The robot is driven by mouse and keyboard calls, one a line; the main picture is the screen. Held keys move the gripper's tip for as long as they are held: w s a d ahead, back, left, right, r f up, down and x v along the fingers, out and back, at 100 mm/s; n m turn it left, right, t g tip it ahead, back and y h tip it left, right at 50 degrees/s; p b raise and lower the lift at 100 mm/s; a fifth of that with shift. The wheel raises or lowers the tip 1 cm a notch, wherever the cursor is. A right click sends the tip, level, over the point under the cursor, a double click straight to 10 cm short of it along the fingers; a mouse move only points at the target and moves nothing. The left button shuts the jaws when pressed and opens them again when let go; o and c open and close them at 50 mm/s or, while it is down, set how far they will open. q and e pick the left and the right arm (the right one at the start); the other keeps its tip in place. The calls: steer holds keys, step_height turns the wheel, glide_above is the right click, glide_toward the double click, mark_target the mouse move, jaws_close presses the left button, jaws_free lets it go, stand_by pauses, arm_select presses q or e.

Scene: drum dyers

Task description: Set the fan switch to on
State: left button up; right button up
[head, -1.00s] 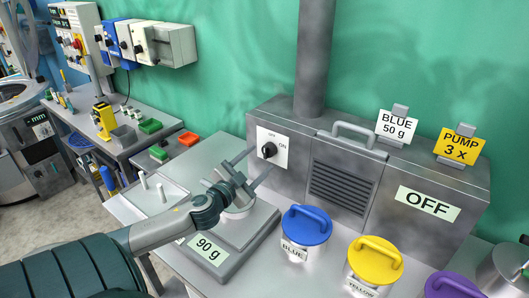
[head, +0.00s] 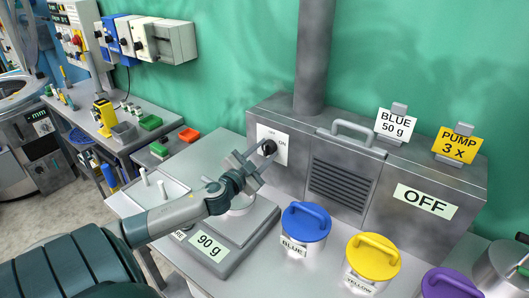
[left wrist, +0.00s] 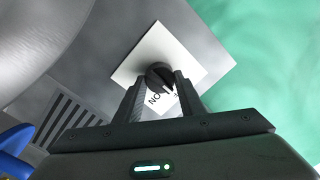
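The fan switch is a black rotary knob (head: 268,147) on a white plate (head: 279,156) marked OFF and ON, at the left of the grey fan box (head: 400,180). My left gripper (head: 255,160) is at the knob, its fingers apart. In the left wrist view the knob (left wrist: 159,75) sits between or just beyond the fingertips (left wrist: 158,82); I cannot tell whether they touch it. The fingers partly cover the plate (left wrist: 190,52). The sign on the box (head: 428,201) reads OFF. My right gripper is not in view.
A scale (head: 225,258) reading 90 g stands below my left arm. Lidded blue (head: 305,222), yellow (head: 373,257) and purple (head: 450,284) jars stand in front of the box. Cards (head: 396,125) stand on top of the box. A grille (head: 338,186) is right of the switch.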

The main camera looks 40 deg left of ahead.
arm_select(q)
steer(key=shift+m, duration=0.4)
steer(key=shift+c, duration=0.3)
steer(key=m, duration=0.5)
steer(key=shift+f, duration=0.15)
steer(key=m, duration=0.6)
steer(key=shift+f+m+t+h, duration=0.1)
steer(key=shift+m+t+h, duration=0.2)
steer(key=shift+m, duration=0.1)
steer(key=o, duration=1)
steer(key=shift+o, duration=0.2)
steer(key=shift+s, duration=0.1)
